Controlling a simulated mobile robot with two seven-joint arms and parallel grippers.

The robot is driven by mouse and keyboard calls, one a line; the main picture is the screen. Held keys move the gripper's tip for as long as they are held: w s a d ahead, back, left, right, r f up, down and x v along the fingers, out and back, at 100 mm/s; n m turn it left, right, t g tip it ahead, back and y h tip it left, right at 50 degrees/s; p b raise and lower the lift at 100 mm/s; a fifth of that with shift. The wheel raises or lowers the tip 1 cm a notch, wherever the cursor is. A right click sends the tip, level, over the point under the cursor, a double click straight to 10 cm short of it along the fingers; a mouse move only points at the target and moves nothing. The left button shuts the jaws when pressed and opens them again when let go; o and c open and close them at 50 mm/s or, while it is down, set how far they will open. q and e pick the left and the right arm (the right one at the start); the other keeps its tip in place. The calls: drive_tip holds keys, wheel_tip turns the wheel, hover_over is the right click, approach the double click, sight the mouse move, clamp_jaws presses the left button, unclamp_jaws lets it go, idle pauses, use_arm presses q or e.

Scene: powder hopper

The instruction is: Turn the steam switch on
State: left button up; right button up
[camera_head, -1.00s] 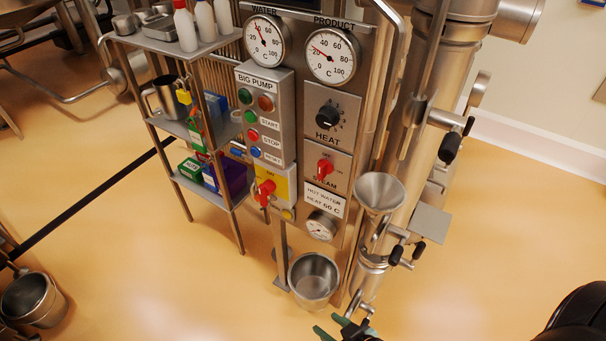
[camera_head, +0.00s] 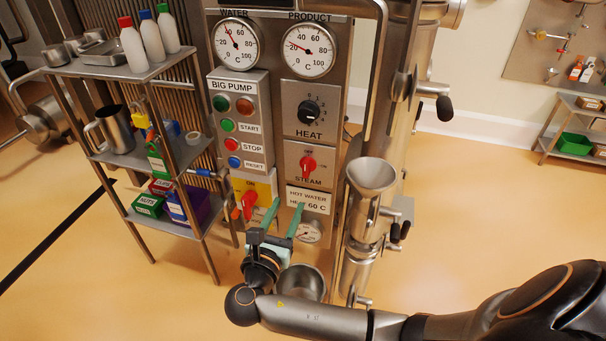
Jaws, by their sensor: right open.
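The steam switch (camera_head: 308,165) is a red knob on a silver plate marked OFF, ON and STEAM, low on the control panel (camera_head: 343,110). My right gripper (camera_head: 284,208) has two green fingers that are spread apart and empty. It is in front of the lower panel, below and left of the steam switch in the picture, and apart from it. Its fingertips show near the HOT WATER HEAT 60 C label (camera_head: 308,200). My left gripper is not in view.
A red rotary handle (camera_head: 248,205) on a yellow plate is left of my gripper. The black heat knob (camera_head: 308,112) is above the steam switch. A funnel (camera_head: 371,175) stands to the right. A steel bucket (camera_head: 301,283) is partly behind my arm. A shelf (camera_head: 120,68) stands left.

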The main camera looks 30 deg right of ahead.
sight(305, 168)
drive_tip(key=x, duration=0.8)
drive_tip(key=r+x, duration=0.1)
drive_tip(key=x, duration=0.3)
drive_tip(key=shift+w+d, duration=0.1)
drive_tip(key=shift+d, duration=0.25)
clamp_jaws()
